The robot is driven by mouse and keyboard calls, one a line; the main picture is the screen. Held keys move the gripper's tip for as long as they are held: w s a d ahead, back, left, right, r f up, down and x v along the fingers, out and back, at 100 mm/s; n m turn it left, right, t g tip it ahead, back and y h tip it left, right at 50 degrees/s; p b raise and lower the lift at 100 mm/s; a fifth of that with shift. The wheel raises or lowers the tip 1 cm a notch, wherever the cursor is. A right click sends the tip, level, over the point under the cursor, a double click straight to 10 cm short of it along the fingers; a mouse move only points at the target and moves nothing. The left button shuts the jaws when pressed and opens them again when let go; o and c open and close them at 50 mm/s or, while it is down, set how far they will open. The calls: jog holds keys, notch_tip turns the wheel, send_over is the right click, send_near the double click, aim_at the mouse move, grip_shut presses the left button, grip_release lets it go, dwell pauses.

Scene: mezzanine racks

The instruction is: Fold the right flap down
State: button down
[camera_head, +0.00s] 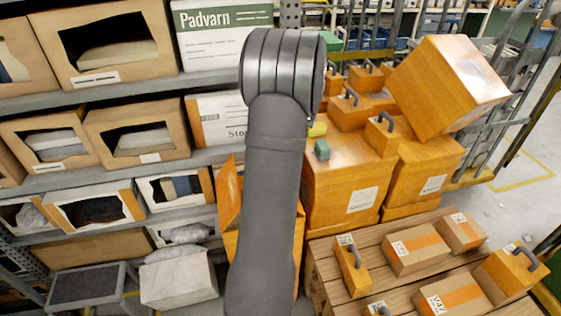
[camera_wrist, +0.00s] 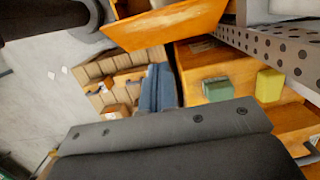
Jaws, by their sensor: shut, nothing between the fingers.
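An orange carton stands low behind my arm in the head view, and most of it is hidden. One flap (camera_head: 228,195) stands up at its left side; its right flap cannot be made out behind the arm. In the wrist view an orange panel (camera_wrist: 165,24) crosses the top edge, and I cannot tell which flap or wall it is. My gripper (camera_wrist: 165,135) shows as a dark grey bolted body across the bottom of the wrist view, shut and empty. It appears apart from the orange panel. The arm hides its tips in the head view.
An orange box (camera_head: 345,185) with a green block (camera_head: 322,150) on it stands close to the right of my arm. A slatted wooden platform (camera_head: 385,283) holds several small cartons. Racks (camera_head: 115,187) with filled boxes line the left. Bare floor (camera_head: 520,185) shows at right.

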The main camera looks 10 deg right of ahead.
jog(key=a+f, duration=0.1)
jog(key=f, duration=0.2)
jog(key=a+f, duration=0.1)
jog(key=f, duration=0.3)
jog(key=a+f, duration=0.2)
jog(key=f, duration=0.2)
jog(key=shift+f, duration=0.2)
jog(key=shift+a+f, duration=0.4)
jog(key=shift+a, duration=0.15)
jog(key=shift+a+f+h, duration=0.3)
jog(key=shift+a+h, duration=0.2)
jog(key=shift+a, duration=0.25)
jog(key=a+f+h, duration=0.3)
jog(key=a+f, duration=0.5)
jog(key=f, duration=0.3)
jog(key=shift+f, duration=0.1)
